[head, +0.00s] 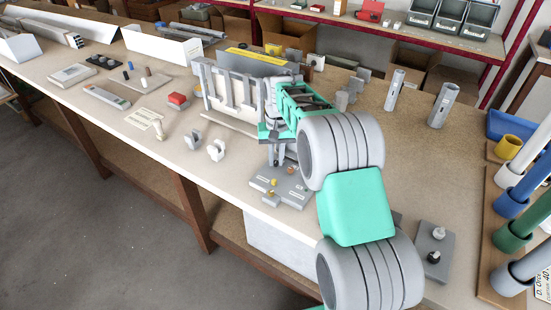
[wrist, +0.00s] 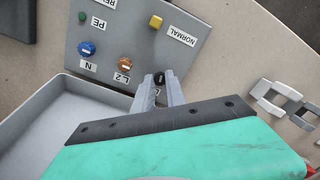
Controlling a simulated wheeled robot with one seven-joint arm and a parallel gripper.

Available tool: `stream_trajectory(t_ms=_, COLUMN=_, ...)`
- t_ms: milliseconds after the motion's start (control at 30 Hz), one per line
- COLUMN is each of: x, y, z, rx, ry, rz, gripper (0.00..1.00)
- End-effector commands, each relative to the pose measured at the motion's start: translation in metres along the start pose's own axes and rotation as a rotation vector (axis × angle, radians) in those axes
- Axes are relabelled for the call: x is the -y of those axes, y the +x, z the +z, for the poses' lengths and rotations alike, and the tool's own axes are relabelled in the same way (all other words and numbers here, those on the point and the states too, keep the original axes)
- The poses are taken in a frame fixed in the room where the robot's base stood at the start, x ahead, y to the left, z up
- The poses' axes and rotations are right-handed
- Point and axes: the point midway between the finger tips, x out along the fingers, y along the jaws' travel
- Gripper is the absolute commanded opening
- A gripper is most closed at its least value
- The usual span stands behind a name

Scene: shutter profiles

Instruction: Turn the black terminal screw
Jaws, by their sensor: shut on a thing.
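A grey terminal plate (wrist: 150,45) fills the upper middle of the wrist view; in the head view the plate (head: 292,192) lies near the bench's front edge. The black terminal screw (wrist: 160,77) sits between the fingertips of my gripper (wrist: 159,82), which is shut on it. In the head view my gripper (head: 277,158) points down over the plate, and the black screw cannot be made out there. An orange screw (wrist: 124,64), a blue screw (wrist: 87,48) and a green one (wrist: 82,16) run in line with it. A yellow button (wrist: 155,21) is beside the NORMAL label. The label by the black screw is mostly hidden.
A grey tray (wrist: 70,125) adjoins the plate in the wrist view. Light clips (head: 216,150) lie on the bench left of the plate. A grey rack (head: 225,88) stands behind my gripper.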

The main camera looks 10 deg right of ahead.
Motion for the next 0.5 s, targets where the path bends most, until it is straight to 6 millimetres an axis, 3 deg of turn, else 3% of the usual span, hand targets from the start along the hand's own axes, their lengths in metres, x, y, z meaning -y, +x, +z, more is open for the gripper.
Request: stream_trajectory(t_ms=500, x=0.0004, y=-0.0005, z=-0.0013, rx=0.011, ry=-0.489, rz=0.0, gripper=0.0)
